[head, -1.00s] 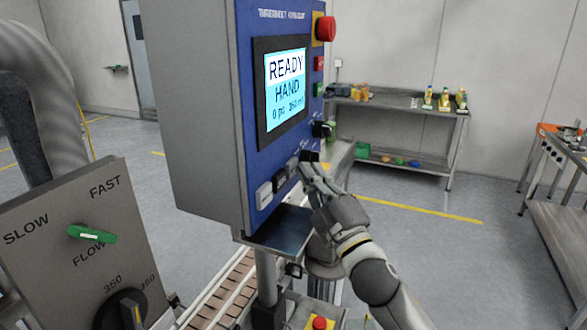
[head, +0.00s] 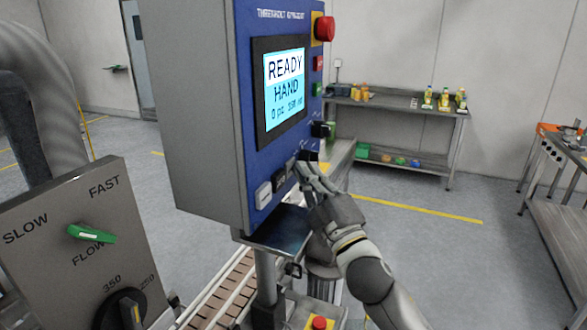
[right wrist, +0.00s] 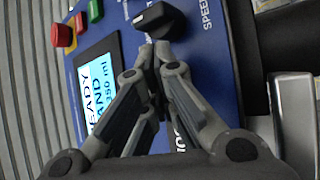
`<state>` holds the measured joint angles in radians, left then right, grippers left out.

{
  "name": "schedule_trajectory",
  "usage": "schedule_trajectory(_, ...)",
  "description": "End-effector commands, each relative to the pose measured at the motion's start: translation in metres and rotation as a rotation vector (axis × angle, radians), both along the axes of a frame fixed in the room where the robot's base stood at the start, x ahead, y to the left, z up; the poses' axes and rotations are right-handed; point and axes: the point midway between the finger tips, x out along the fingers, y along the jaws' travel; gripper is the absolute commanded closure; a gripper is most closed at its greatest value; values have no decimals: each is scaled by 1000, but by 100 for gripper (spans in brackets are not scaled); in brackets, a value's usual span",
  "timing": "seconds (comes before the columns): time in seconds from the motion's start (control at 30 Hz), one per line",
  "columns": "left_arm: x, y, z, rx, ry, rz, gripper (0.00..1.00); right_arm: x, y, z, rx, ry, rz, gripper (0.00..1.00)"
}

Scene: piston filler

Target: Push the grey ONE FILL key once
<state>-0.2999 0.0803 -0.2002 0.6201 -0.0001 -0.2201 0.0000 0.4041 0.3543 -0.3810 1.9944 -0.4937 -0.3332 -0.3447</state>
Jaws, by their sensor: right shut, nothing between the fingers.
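The blue control panel (head: 245,110) carries a row of small keys along its lower edge. A light grey key (head: 263,195) is at the left end, with a dark key (head: 279,181) beside it. Their labels are too small to read, so I cannot tell which is ONE FILL. My right gripper (head: 301,170) is shut and empty, its fingertips close to the panel at the right part of this row. I cannot tell whether they touch. In the right wrist view the closed fingers (right wrist: 157,52) hide part of the panel. My left gripper is not in view.
The screen (head: 284,90) reads READY, HAND. A red emergency button (head: 325,28) sits at the panel's upper right. Black knobs (head: 321,129) are just above my right fingers; one shows in the right wrist view (right wrist: 160,18). A conveyor (head: 222,290) runs below.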

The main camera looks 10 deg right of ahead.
Motion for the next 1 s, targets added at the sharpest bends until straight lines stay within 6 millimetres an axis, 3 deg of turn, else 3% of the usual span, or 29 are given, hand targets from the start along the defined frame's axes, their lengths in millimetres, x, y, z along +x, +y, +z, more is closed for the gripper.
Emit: schedule_trajectory(1.0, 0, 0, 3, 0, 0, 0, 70, -10, -13, 0, 0, 0, 0, 100)
